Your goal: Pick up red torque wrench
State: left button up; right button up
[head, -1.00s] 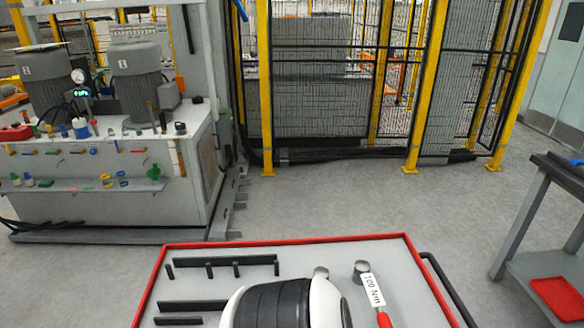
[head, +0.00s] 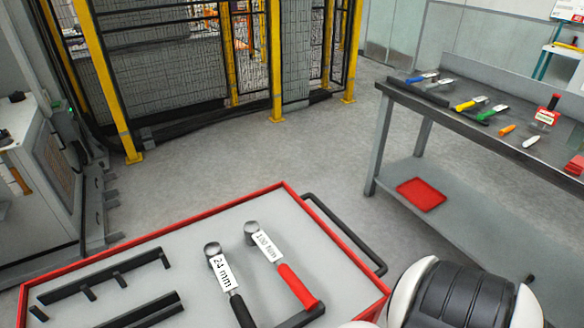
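The red torque wrench (head: 296,286) lies on the grey top of a red-rimmed cart in the head view. It has a red handle, a round metal head and a white label that seems to read 100 Nm. A second wrench (head: 222,267) with a black handle and a 24 mm label lies just left of it. A white and black part of my own arm shows at the bottom right, to the right of the cart. No gripper fingers show in the view.
The cart's red rim (head: 150,238) and a black side handle (head: 345,232) edge the tool surface. Black holders (head: 100,276) stand on its left. A grey workbench (head: 480,125) with several tools and a red tray (head: 421,194) on its lower shelf stands right. Floor between them is clear.

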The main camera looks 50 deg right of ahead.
aim_at(253, 235)
jog(key=z, duration=0.5)
jog(key=j+z, duration=0.15)
jog(key=z, duration=0.35)
jog(key=j+z, duration=0.1)
jog(key=z, duration=0.35)
